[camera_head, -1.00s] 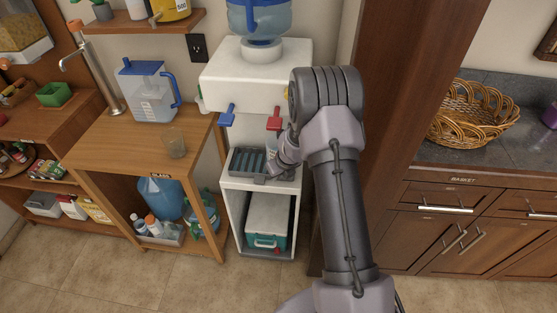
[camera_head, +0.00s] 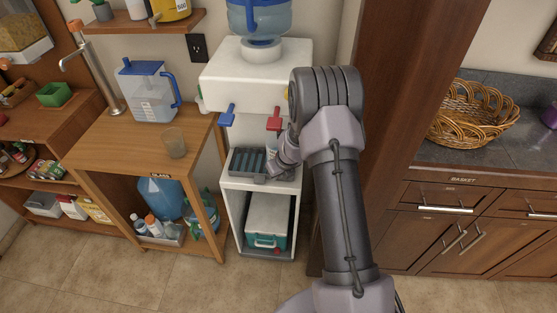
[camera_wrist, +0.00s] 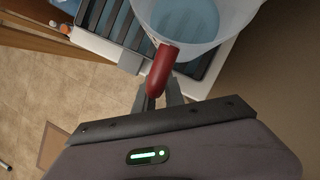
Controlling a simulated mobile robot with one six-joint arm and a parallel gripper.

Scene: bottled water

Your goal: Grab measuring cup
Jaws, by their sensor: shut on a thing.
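The measuring cup (camera_wrist: 190,22) is a translucent cup with a red handle (camera_wrist: 162,68), at the top of the wrist view. Its inside looks bluish; I cannot tell whether it holds water. My gripper (camera_wrist: 160,92) is shut on the red handle, with the cup just beyond the fingers. In the head view my gripper (camera_head: 283,157) is at the right side of the water dispenser's bay, below the red tap (camera_head: 274,121). There the cup is only a small pale patch (camera_head: 271,146), mostly hidden by my gripper and the dispenser.
The dark slatted drip tray (camera_head: 246,163) lies under the taps, left of my gripper. The white dispenser (camera_head: 250,75) overhangs it. A wooden table (camera_head: 115,140) with a pitcher (camera_head: 148,92) and a glass (camera_head: 174,143) stands left. A wooden panel (camera_head: 385,130) is close right.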

